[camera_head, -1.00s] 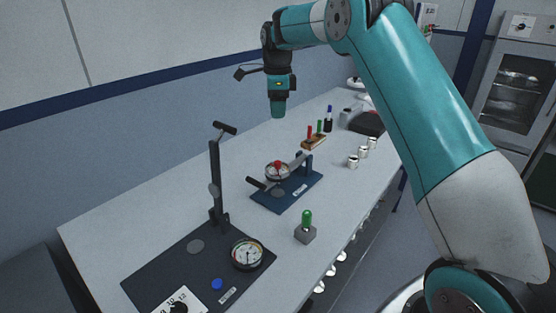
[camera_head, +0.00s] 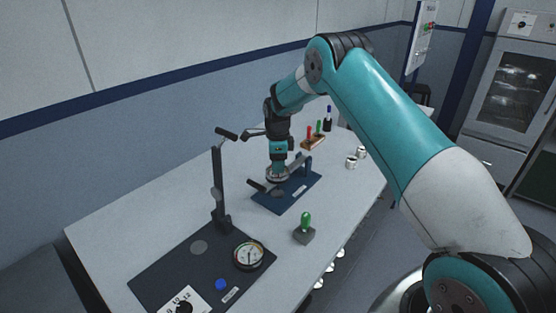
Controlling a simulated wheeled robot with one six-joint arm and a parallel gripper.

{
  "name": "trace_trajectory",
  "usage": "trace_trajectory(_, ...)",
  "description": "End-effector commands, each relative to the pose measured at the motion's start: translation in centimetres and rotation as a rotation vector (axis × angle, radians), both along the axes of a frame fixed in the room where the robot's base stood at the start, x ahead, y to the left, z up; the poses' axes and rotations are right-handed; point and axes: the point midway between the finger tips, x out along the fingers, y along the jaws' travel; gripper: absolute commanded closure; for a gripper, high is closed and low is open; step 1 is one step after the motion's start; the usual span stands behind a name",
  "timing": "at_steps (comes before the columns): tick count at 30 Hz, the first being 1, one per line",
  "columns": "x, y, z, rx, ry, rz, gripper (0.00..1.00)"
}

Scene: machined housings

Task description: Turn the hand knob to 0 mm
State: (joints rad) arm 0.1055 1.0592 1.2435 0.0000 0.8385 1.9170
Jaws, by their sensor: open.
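A white plate with printed numbers and a black knob (camera_head: 184,305) is at the lower left, cut off by the frame's bottom edge. The knob's setting cannot be read. A blue fixture (camera_head: 298,197) with a lever stands mid-table. My gripper (camera_head: 277,174) points down over the round, silvery part of this fixture and hides most of it, including its red top. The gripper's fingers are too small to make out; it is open. I cannot tell whether it touches the fixture.
A dark base plate (camera_head: 150,277) carries an upright stand (camera_head: 217,188), a dial gauge (camera_head: 249,255) and a blue button (camera_head: 220,284). A green-topped grey block (camera_head: 304,235) stands right of it. Behind are a wooden holder (camera_head: 313,144) and white cups (camera_head: 351,163).

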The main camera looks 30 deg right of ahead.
Motion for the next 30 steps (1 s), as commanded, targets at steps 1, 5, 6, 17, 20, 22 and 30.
trace_trajectory(1,-0.02,0.01,-0.19,0.0,0.001,0.0,0.5)
trace_trajectory(5,-0.01,0.0,-0.37,0.0,0.0,0.0,0.5)
trace_trajectory(6,-0.01,0.0,-0.37,0.0,0.0,0.0,0.5)
trace_trajectory(17,0.0,0.0,-0.32,0.0,0.0,0.0,1.0)
trace_trajectory(20,0.01,0.0,-0.31,0.0,0.0,0.002,1.0)
trace_trajectory(22,0.02,0.0,-0.32,0.0,-0.001,0.007,1.0)
trace_trajectory(30,0.06,-0.01,-0.4,0.0,-0.003,0.099,1.0)
